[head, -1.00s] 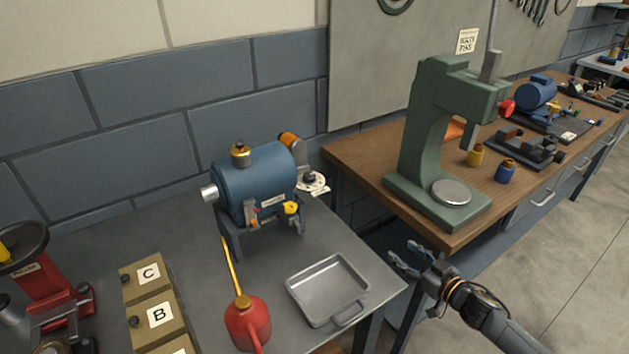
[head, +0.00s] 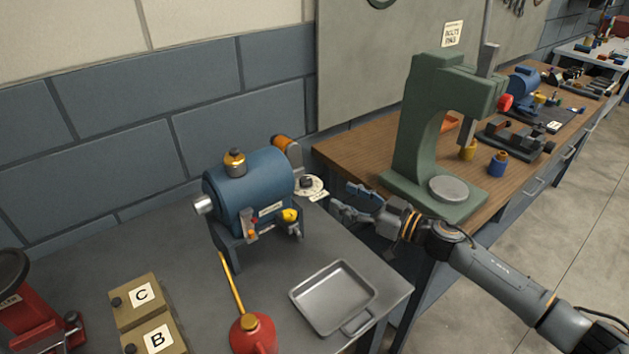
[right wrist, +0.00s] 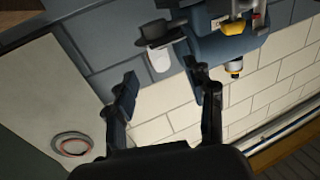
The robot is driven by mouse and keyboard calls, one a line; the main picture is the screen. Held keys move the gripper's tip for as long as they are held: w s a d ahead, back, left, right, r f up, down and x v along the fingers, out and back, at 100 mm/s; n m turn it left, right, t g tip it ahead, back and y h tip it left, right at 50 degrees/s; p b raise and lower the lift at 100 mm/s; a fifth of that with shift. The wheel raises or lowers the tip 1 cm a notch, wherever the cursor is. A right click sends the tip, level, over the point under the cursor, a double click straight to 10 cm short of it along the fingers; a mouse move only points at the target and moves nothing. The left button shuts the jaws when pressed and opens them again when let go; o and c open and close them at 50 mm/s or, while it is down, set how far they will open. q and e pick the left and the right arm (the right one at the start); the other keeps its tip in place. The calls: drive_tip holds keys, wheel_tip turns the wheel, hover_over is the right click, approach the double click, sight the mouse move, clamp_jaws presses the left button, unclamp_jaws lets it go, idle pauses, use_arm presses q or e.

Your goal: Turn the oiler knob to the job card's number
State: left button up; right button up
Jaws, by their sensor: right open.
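A blue cylindrical machine (head: 250,185) stands on the grey bench. At its right end is a pale round dial (head: 313,189) with a small dark knob (head: 306,181) on it and a white tag below. The knob's setting is too small to read. My right gripper (head: 343,197) is open and empty, just right of the dial and apart from it, fingers pointing left toward it. In the right wrist view the open fingers (right wrist: 160,72) have a dark round part (right wrist: 155,35) and a white tag beyond them. My left gripper is not in view.
A printed card (head: 453,34) hangs on the wall board; I cannot read it surely. A green press (head: 415,135) stands on the wooden bench behind my right arm. A metal tray (head: 335,295), a red oil can (head: 253,335) and lettered boxes (head: 140,300) occupy the grey bench.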

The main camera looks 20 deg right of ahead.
sight(311, 183)
drive_tip(key=p+x, duration=0.1)
drive_tip(key=x, duration=0.9)
drive_tip(key=shift+s, duration=0.1)
drive_tip(key=shift+c, duration=0.4)
clamp_jaws()
